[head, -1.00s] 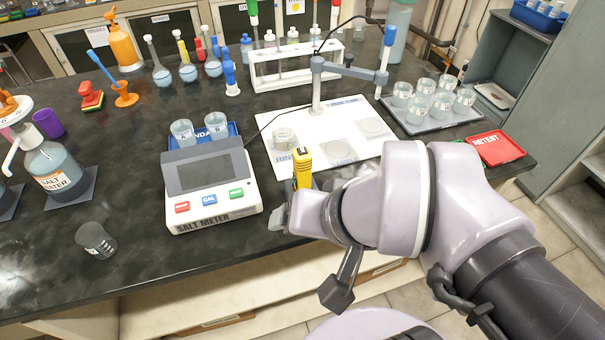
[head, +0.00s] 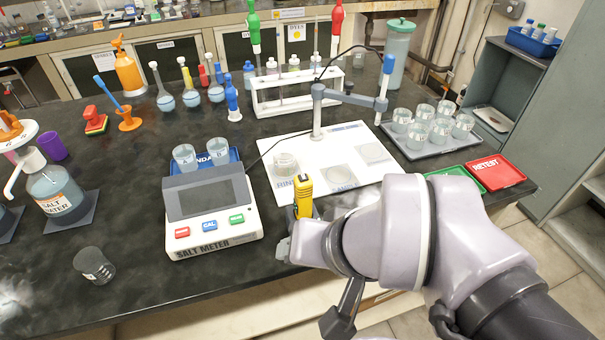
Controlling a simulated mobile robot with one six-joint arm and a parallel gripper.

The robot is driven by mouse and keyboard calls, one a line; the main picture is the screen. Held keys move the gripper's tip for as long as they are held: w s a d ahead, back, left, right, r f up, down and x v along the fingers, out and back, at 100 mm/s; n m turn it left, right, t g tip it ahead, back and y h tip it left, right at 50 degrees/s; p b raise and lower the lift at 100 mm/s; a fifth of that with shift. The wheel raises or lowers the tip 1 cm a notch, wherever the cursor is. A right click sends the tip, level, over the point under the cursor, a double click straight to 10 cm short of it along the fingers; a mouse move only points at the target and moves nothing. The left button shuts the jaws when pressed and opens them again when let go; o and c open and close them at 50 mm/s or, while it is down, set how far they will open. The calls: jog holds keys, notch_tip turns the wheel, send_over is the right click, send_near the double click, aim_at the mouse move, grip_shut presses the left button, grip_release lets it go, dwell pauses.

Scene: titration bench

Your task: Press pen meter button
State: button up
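The yellow pen meter (head: 303,196) stands roughly upright at the front edge of the white mat, right of the salt meter. Its lower part is hidden behind my gripper and wrist, and I cannot make out its button. My gripper (head: 287,238) is at the foot of the pen meter, near the bench's front edge. Only a grey finger part and a dark part show. I cannot tell how far apart the fingers are or whether they touch the pen meter.
The salt meter (head: 210,211) stands close to my gripper's left. The white mat (head: 345,133) carries a beaker (head: 285,165) and a probe stand (head: 317,115). A beaker tray (head: 432,150), a green tray (head: 455,172) and a red RETEST tray (head: 495,172) are at right. The bench front-left is mostly clear.

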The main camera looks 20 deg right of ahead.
grip_shut()
dwell(1.4)
